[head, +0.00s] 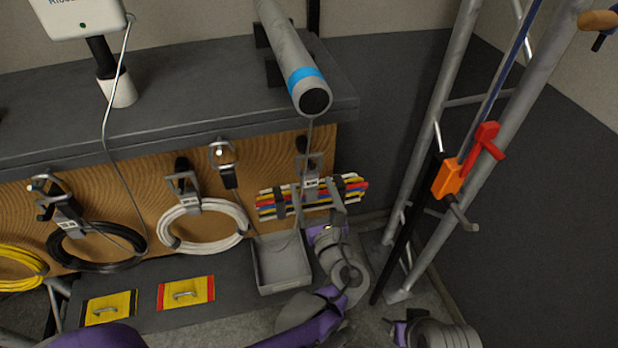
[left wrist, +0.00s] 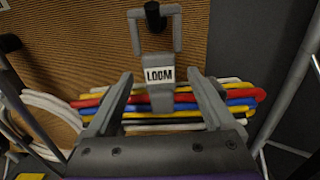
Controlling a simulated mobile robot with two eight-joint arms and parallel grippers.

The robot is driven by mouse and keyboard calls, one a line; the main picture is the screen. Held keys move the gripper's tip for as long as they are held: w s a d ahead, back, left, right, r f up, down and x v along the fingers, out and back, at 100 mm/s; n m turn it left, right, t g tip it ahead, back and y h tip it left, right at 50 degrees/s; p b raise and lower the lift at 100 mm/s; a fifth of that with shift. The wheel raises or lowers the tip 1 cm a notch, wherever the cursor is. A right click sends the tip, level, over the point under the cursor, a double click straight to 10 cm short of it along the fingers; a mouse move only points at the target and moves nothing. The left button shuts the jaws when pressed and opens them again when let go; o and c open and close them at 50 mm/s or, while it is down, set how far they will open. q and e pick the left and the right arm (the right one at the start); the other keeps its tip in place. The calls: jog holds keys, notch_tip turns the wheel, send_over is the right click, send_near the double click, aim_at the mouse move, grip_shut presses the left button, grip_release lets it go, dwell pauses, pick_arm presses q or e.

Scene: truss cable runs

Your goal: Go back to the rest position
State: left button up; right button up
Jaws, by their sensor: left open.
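My left gripper (head: 316,188) is open in front of the cable loom (head: 264,204), a strapped bundle of red, yellow, blue, white and black cables on the wooden board. In the left wrist view the two fingers (left wrist: 160,76) stand apart on either side of the grey hanger labelled LOOM (left wrist: 160,92). The loom (left wrist: 240,97) runs behind the fingers. The hanger hangs from a dark peg (left wrist: 155,16). I cannot tell whether the fingers touch the cables. A part of my right arm shows at the bottom right of the head view; its gripper is not visible.
A grey tray (head: 282,266) lies below the loom. White (head: 203,246), black and yellow coils hang to the left. Truss poles (head: 430,130) with an orange-red clamp (head: 452,180) stand right. A grey tube with a blue band (head: 305,76) overhangs from the shelf (head: 190,100).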

pick_arm(q)
jog(key=v, duration=0.6)
jog(key=a+f+n+g, duration=0.1)
jog(key=a+n, duration=0.1)
jog(key=a, duration=0.1)
jog(key=s+a+f+n+g, duration=0.1)
jog(key=a+n+g, duration=0.1)
jog(key=a, duration=0.1)
jog(key=a+f+n+g+y, duration=0.1)
jog(key=a+f+n, duration=0.1)
jog(key=a+n, duration=0.1)
jog(key=shift+s+a+f+g, duration=0.15)
jog(key=shift+s+a+g, duration=0.15)
jog(key=shift+a, duration=0.1)
jog(key=s+a+f+n+g+h, duration=0.2)
jog(key=s+a+f+n+g, duration=0.4)
jog(key=s+a+n, duration=0.5)
jog(key=s+d+f+n+g+h, duration=0.25)
jog(key=s+n+h, duration=0.2)
jog(key=n, duration=0.85)
notch_tip(320, 180, up, 15)
jog(key=n+t+p, duration=0.1)
jog(key=p, duration=1.2)
jog(key=shift+w+d, duration=0.35)
jog(key=shift+w, duration=0.1)
pick_arm(e)
notch_tip(320, 180, up, 15)
jog(key=w, duration=0.2)
jog(key=shift+t, duration=0.3)
